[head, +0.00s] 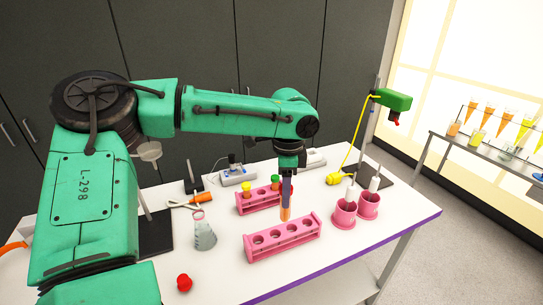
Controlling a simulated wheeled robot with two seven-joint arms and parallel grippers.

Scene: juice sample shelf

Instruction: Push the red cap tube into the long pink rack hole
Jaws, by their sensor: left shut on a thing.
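My left gripper (287,183) is shut on a tube (285,212) with orange contents in its lower end. The tube hangs upright, just above or behind the long pink rack (283,252); the exact gap is hard to tell. The gripper hides most of the tube's top, so I cannot make out its cap clearly. The rack lies on the white table with a row of round holes in its top, and the holes I can see look empty. My right gripper is not in view.
A second pink rack (258,207) behind holds tubes with yellow (246,187) and green (275,180) caps. A glass flask (203,234) stands to the left, a small red object (184,283) lies in front, and pink cups (344,216) stand to the right. The front table area is mostly clear.

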